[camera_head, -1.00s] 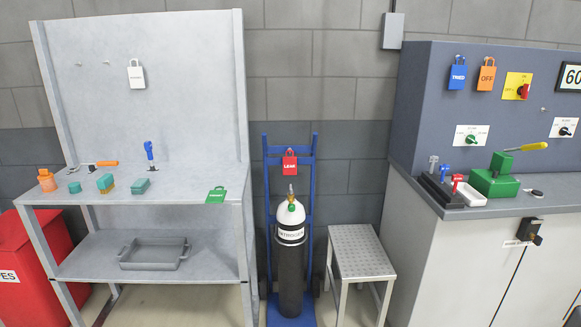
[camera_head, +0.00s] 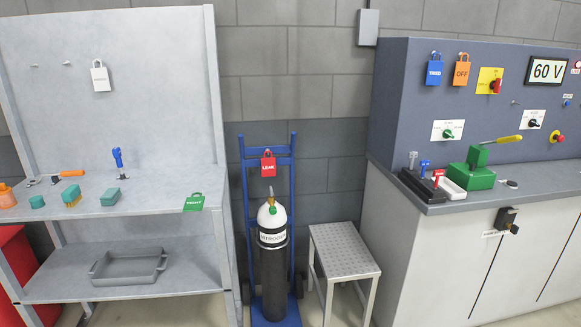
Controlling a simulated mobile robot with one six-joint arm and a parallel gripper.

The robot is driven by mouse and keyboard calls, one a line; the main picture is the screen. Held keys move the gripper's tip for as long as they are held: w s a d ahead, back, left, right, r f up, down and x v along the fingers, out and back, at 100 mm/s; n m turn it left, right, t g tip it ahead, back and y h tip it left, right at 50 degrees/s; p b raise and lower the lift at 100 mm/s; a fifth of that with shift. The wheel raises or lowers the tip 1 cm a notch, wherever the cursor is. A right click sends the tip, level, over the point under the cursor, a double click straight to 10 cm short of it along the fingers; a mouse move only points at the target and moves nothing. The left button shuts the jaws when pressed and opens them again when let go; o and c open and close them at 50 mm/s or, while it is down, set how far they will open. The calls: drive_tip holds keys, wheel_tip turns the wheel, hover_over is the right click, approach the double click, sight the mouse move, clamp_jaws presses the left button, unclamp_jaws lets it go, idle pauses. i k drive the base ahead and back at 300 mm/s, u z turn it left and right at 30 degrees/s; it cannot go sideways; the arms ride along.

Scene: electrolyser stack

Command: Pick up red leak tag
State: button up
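The red leak tag (camera_head: 268,166), lettered LEAK, hangs from the upper crossbar of the blue hand truck (camera_head: 242,180). It hangs just above the nitrogen cylinder (camera_head: 272,260), which is black with a white shoulder and stands upright on the truck. The front of the tag is unobstructed. My gripper is not in view.
A grey workbench (camera_head: 150,220) with small tools and a green tag (camera_head: 194,202) stands left. A metal step stool (camera_head: 343,250) stands right of the truck. A cabinet (camera_head: 420,240) with a control panel is at right. Blue (camera_head: 435,71) and orange tags (camera_head: 462,71) hang on the panel.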

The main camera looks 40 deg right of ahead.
sight(268, 168)
drive_tip(key=z, duration=0.9)
drive_tip(key=k, duration=0.9)
drive_tip(key=i, duration=0.6)
drive_tip(key=z, duration=0.05)
